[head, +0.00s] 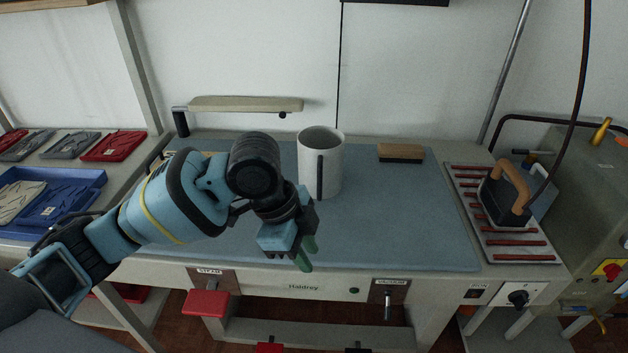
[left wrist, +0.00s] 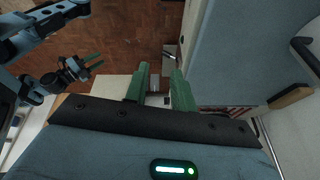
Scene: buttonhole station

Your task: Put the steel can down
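The steel can (head: 327,172) is a pale grey cylinder with a dark upright handle on its near side. The can does not show in that view. My right gripper (left wrist: 94,62) shows only in the left wrist view, over the floor, its green fingers apart and empty.
A wooden brush (head: 401,153) lies right of the can. An iron (head: 505,195) stands on a barred rest (head: 512,256) at the right. A sleeve board (head: 245,104) is behind. The blue pad (head: 400,225) is clear to the right. A blue tray (head: 85,185) is at left.

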